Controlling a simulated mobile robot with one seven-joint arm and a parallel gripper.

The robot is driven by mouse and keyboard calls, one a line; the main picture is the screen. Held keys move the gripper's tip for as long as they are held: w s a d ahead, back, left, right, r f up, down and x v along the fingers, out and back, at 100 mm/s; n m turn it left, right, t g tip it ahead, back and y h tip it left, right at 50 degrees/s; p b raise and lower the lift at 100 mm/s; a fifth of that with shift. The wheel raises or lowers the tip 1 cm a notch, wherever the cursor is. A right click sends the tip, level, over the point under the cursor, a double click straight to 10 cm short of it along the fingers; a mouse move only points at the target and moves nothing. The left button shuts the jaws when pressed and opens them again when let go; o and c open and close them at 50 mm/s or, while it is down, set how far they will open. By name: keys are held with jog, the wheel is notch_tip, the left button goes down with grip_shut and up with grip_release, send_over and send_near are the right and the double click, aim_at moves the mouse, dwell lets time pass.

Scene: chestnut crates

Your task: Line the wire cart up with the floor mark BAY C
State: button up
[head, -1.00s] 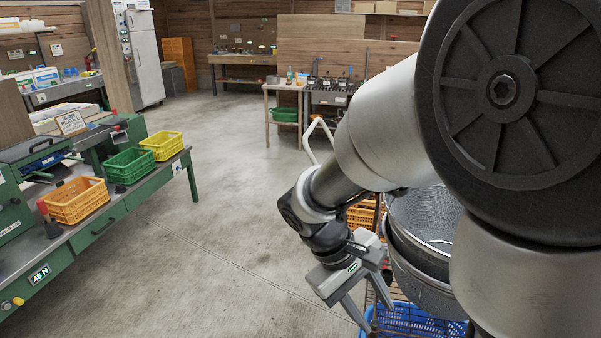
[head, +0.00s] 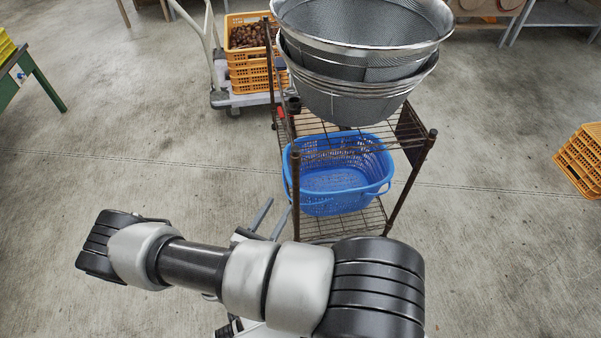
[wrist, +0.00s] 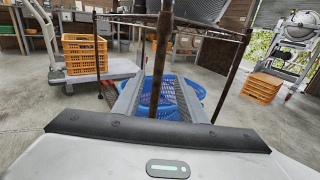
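The wire cart (head: 428,150) stands in front of me in the head view, with dark posts and wire shelves. Large mesh sieves (head: 362,60) are stacked on top and a blue basket (head: 337,180) sits on a lower shelf. My gripper (head: 279,206) is low at the cart's near left corner. In the wrist view my gripper (wrist: 160,82) has its fingers apart, with a dark cart post (wrist: 163,60) in line between them. I cannot tell whether they touch the post. No floor mark BAY C shows in these views.
A platform trolley (head: 237,98) with orange crates of chestnuts (head: 248,38) stands behind the cart to the left. An orange crate (head: 583,160) lies on the floor at the right. A green bench (head: 40,85) is at the far left.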

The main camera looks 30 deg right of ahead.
jog(key=b+x, duration=0.2)
jog(key=x, duration=1.5)
jog(key=shift+d+f, duration=0.2)
jog(key=shift+w, duration=0.15)
grip_shut()
